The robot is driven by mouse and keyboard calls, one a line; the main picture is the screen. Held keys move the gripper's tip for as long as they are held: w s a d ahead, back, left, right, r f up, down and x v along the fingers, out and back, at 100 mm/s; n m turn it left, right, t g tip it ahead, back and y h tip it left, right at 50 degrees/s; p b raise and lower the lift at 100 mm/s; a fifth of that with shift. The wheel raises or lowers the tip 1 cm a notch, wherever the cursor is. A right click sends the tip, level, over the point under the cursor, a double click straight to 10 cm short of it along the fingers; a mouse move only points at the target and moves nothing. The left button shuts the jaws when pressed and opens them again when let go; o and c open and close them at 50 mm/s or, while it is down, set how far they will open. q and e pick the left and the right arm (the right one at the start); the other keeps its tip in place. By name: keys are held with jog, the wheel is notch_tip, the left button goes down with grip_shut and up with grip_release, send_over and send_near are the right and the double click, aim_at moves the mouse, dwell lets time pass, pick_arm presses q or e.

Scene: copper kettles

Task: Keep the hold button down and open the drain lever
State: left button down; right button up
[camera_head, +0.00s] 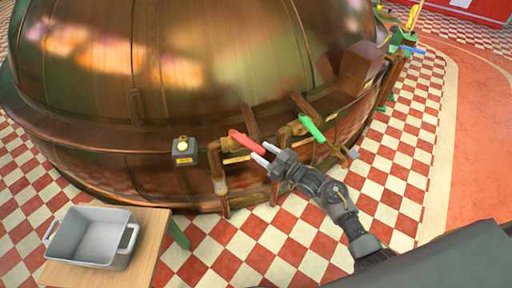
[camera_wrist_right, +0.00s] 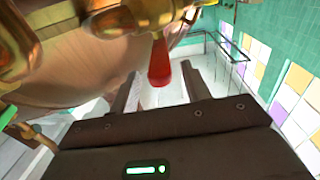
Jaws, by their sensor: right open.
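A grey box with a pale yellow button (camera_head: 183,146), likely the hold button, stands at the front of the copper kettle (camera_head: 90,60); nothing touches it. A red-handled lever (camera_head: 247,143) and a green-handled lever (camera_head: 312,128) sit on pipes to its right. Their labels are too small to read, so I cannot tell which is the drain lever. My right gripper (camera_head: 260,152) is open at the tip of the red lever. In the right wrist view the red handle (camera_wrist_right: 159,62) points between the two open fingers (camera_wrist_right: 160,90); contact is unclear. My left gripper is out of view.
A grey tub (camera_head: 92,238) stands on a wooden table (camera_head: 150,225) at the lower left. A copper box (camera_head: 362,65) and more pipework are at the right of the kettle. The checkered floor (camera_head: 400,180) to the right is clear.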

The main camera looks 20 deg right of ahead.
aim_at(256, 146)
jog(key=x, duration=0.3)
jog(key=shift+w+a, duration=0.25)
jog(key=shift+w, duration=0.05)
jog(key=c, duration=0.8)
grip_shut()
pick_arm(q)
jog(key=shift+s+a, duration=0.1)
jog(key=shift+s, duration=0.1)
